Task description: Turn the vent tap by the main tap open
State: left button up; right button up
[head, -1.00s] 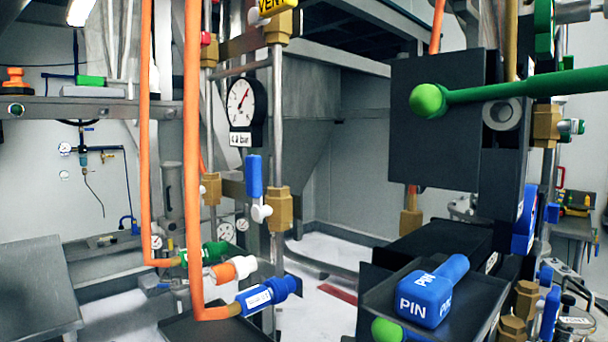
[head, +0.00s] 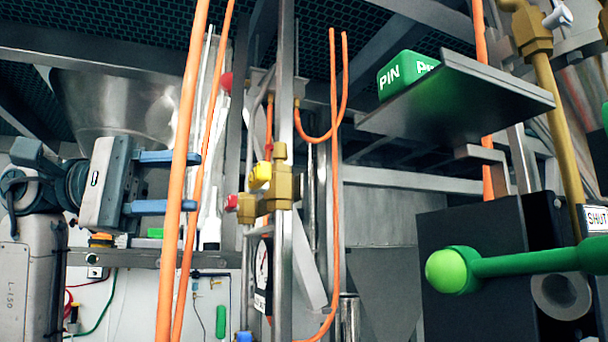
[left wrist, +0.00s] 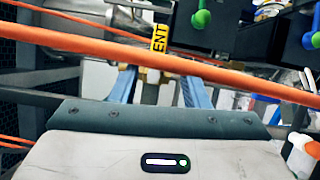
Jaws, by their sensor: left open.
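A yellow tap handle (head: 260,175) sits on a brass valve body (head: 282,187) on the upright pipe in the head view. In the left wrist view its yellow tab (left wrist: 159,38), lettered "ENT" as far as it shows, stands ahead, between the lines of my fingers. My left gripper (head: 196,182) is open and empty, left of the tap and apart from it; its fingers (left wrist: 160,90) also show in the left wrist view. A green ball-ended lever (head: 510,267) is at lower right, near a "SHUT" label. I cannot tell which tap is the main one. My right gripper is not in view.
Orange hoses (head: 183,150) hang by my left fingers; one (left wrist: 200,68) crosses the left wrist view in front of them. A gauge (head: 263,268) is below the tap. A shelf (head: 470,100) with a green PIN block (head: 403,72) is at upper right, above a dark box (head: 470,235).

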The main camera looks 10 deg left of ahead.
aim_at(252, 176)
pick_arm(q)
jog(key=shift+m+t, duration=0.3)
jog(key=d+p, duration=0.1)
jog(key=d, duration=0.2)
jog(key=d+p, duration=0.1)
jog(key=d, duration=0.2)
jog(key=d+p, duration=0.2)
jog(key=d, duration=0.1)
jog(key=shift+w+d+r, duration=0.3)
jog(key=shift+w+r, duration=0.05)
jog(key=shift+w+d+f, duration=0.1)
jog(key=shift+d, duration=0.2)
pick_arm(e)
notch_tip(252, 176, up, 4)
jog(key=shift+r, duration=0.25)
pick_arm(q)
grip_shut()
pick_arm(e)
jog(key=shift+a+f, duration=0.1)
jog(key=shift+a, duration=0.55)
